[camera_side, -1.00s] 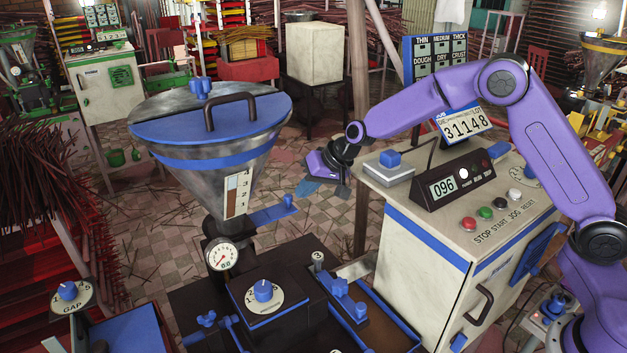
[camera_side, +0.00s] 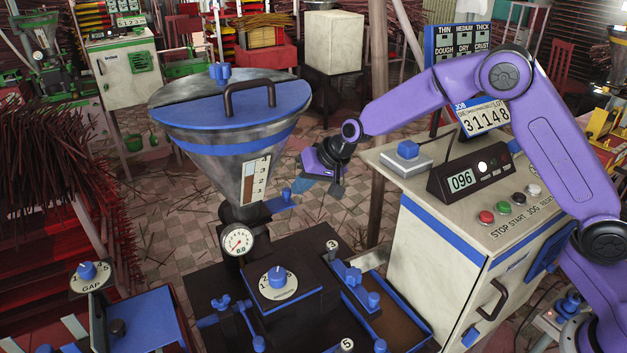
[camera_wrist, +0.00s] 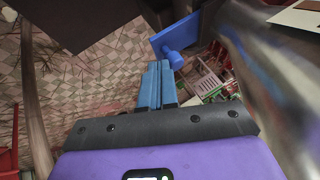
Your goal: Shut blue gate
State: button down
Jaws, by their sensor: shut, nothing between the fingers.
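The blue gate (camera_side: 272,207) is a flat blue plate with an upright knob (camera_side: 286,195), sticking out to the right below the steel hopper (camera_side: 225,150). Part of the plate still shows outside the neck. My gripper (camera_side: 310,185) is shut and empty, just right of the knob, at about its height. In the wrist view, the blue fingertips (camera_wrist: 160,68) lie together beside the gate's knob (camera_wrist: 176,60), with the plate (camera_wrist: 172,38) beyond. They look very close to the knob; I cannot tell whether they touch. The gate's inner end is hidden in the neck.
The hopper has a blue lid (camera_side: 235,102) with a dark handle. A pressure dial (camera_side: 237,241) sits below the gate. The dark machine bed (camera_side: 290,310) with blue clamps lies in front. A cream control cabinet (camera_side: 440,260) stands right. Tiled floor is open behind my gripper.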

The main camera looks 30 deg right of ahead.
jog(key=shift+s+a, duration=0.1)
jog(key=shift+a, duration=0.5)
jog(key=shift+r, duration=0.1)
jog(key=v, duration=1)
jog(key=shift+d, duration=0.35)
jog(key=s+d+n+g+h, duration=0.15)
jog(key=s+n+g, duration=0.45)
jog(key=s, duration=1.7)
jog(key=s+d+f+n+h, duration=0.1)
jog(key=s+d+n+h, duration=0.1)
jog(key=s+d+n, duration=0.6)
jog(key=s+d, duration=0.3)
jog(key=s, duration=0.4)
jog(key=shift+s+d+f, duration=0.2)
jog(key=shift+s+f, duration=0.15)
jog(key=shift+f, duration=0.05)
